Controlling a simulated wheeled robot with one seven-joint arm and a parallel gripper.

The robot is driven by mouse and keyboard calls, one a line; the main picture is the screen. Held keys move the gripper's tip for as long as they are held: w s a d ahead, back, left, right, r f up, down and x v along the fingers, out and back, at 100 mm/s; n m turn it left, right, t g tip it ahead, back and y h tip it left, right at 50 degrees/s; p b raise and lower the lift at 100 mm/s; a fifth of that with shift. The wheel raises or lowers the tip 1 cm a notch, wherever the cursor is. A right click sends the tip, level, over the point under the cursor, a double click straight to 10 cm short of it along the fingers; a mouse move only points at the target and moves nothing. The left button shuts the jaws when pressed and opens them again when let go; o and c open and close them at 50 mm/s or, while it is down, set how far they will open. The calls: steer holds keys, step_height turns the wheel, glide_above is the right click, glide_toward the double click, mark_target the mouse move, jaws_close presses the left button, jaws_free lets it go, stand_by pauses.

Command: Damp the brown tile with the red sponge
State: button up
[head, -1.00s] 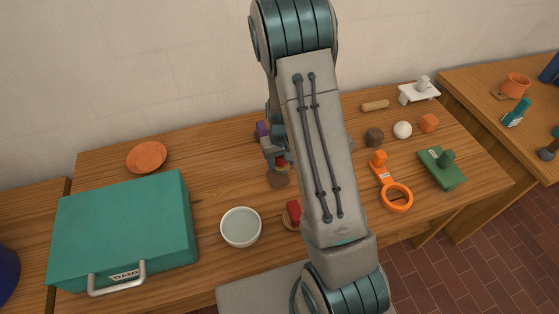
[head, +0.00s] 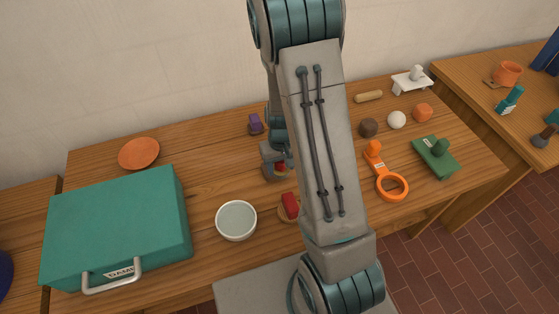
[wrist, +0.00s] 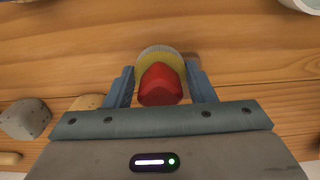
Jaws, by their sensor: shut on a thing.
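My gripper (wrist: 161,88) is shut on the red sponge (wrist: 160,84), which has a red grip over a pale yellow pad. The sponge also shows in the head view (head: 280,167), partly hidden by my gripper and arm. In the wrist view only a small brown edge of the tile (wrist: 192,57) shows beside the pad. The sponge is low over the tile; I cannot tell whether they touch.
A green case (head: 115,220) and orange plate (head: 139,153) are at left. An orange ring tool (head: 392,188) and green block (head: 435,158) are at right. A purple object (head: 256,124) stands behind.

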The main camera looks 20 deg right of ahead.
steer(key=shift+s, duration=0.1)
step_height(320, 180, up, 6)
steer(key=p, duration=0.4)
steer(key=shift+r+p, duration=0.1)
steer(key=shift+p, duration=0.25)
stand_by(1.3)
steer(key=w+a+p, duration=0.2)
steer(key=w+p, duration=0.1)
steer(key=w+a+p, duration=0.2)
steer(key=shift+f, duration=0.25)
steer(key=shift+f+b, duration=1.35)
steer(key=shift+f, duration=0.95)
steer(key=shift+d+f, duration=0.1)
steer(key=shift+f, duration=0.05)
steer(key=shift+f+b, duration=0.45)
steer(key=shift+b, duration=0.1)
